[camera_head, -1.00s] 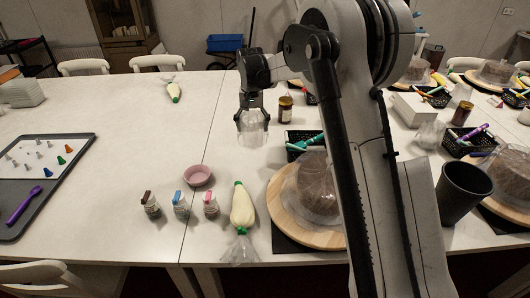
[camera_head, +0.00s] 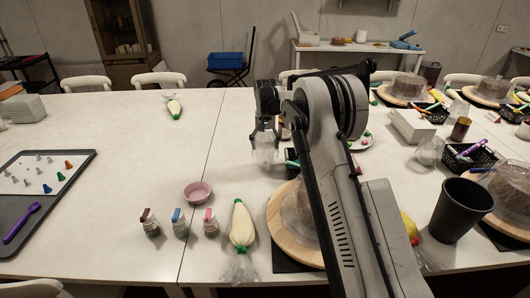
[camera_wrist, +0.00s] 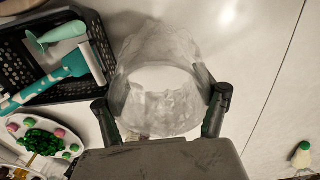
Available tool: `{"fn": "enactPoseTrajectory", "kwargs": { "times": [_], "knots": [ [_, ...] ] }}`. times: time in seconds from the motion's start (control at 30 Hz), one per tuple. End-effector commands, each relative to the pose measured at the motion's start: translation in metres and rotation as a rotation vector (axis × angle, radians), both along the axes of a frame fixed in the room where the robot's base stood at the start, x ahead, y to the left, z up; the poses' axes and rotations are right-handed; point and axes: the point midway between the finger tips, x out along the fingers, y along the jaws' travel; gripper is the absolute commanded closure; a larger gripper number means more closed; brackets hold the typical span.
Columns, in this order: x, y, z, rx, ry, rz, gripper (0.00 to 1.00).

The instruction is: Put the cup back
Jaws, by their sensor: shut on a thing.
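My gripper (camera_head: 265,138) is shut on a clear, see-through cup (camera_head: 264,153) over the white table, left of the black basket. In the wrist view my gripper (camera_wrist: 162,108) has one finger on each side of the cup (camera_wrist: 160,60), whose round opening shows. The cup's wall looks thin and crinkled. I cannot tell whether its base touches the table.
A black basket (camera_wrist: 45,80) with teal-handled tools is close beside the cup. A pink bowl (camera_head: 197,192), small jars and a piping bag (camera_head: 242,225) are nearer the front. A black cup (camera_head: 460,210) stands at right. The left table middle (camera_head: 110,145) is clear.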

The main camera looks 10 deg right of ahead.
Motion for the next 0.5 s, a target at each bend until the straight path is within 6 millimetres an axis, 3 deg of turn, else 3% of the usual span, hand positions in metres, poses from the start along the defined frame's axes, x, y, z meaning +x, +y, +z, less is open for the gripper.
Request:
{"fn": "enactPoseTrajectory", "kwargs": {
  "times": [0.23,0.5],
  "knots": [
    [0.000,0.000,-0.032,0.000,0.000,0.000,0.66],
    [0.000,0.001,-0.034,0.000,0.000,0.000,0.66]
  ]
}}
